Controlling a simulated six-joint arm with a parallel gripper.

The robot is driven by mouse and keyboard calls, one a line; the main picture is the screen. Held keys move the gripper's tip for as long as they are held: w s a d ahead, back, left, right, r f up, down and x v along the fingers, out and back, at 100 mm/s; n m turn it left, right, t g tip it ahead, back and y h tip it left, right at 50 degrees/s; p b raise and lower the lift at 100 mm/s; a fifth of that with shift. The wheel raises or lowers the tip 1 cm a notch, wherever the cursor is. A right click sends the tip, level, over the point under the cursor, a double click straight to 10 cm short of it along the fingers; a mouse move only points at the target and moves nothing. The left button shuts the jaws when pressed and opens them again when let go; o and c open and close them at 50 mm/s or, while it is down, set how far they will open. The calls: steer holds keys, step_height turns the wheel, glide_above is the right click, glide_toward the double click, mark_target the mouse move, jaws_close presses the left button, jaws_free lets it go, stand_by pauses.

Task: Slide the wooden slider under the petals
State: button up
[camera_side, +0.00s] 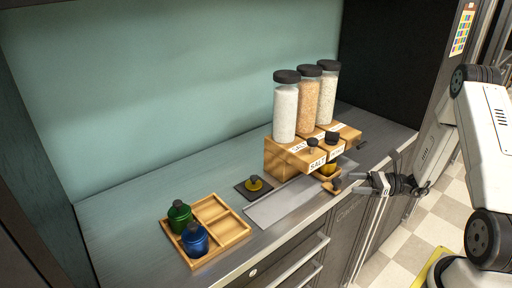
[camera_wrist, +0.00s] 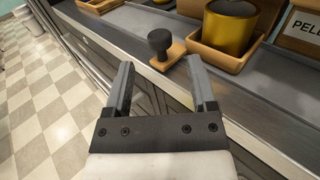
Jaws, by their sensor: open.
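The wooden slider is a small tray (camera_wrist: 217,57) with a wooden tab and a dark round knob (camera_wrist: 160,42) at its front. In the side view the slider's knob (camera_side: 336,184) shows at the counter's front edge, below the wooden dispenser (camera_side: 284,160). My gripper (camera_wrist: 160,76) is open and empty, its fingers pointing toward the knob without touching it. In the side view my gripper (camera_side: 364,183) is just right of the knob. I cannot tell which jar holds petals.
Three black-capped jars, white (camera_side: 285,112), peach (camera_side: 308,100) and pale (camera_side: 328,92), stand on the dispenser. A metal strip (camera_side: 285,205) runs along the counter.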

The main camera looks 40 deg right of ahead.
steer(key=shift+v, duration=0.8)
steer(key=shift+s+a+r, duration=0.15)
steer(key=shift+s+r, duration=0.35)
steer(key=shift+r, duration=0.35)
steer(key=shift+s+a+r, duration=0.15)
steer(key=shift+s+r, duration=0.3)
steer(key=shift+r, duration=0.35)
steer(key=shift+s+a+r, duration=0.1)
steer(key=shift+s+r, duration=0.4)
steer(key=shift+r, duration=0.35)
steer(key=s+a+f+n+g+h, duration=0.15)
steer(key=a+n+g+h, duration=0.25)
steer(key=a+n+g, duration=0.4)
steer(key=s+a+f+n+g+h, duration=0.1)
steer(key=s+a+n+g+h, duration=0.25)
steer(key=a+n+g, duration=0.5)
steer(key=w+r+n+t+h, duration=0.1)
steer(key=n+t, duration=0.1)
steer(key=n, duration=0.1)
steer(key=w+r+n+t+h, duration=0.1)
steer(key=n+t+h, duration=0.1)
steer(key=n, duration=0.2)
steer(key=w+a+r+n+t+h, duration=0.1)
steer(key=w+r+n+t+h, duration=0.1)
steer(key=n, duration=0.1)
steer(key=shift+w+a+n, duration=0.1)
steer(key=shift+n, duration=0.15)
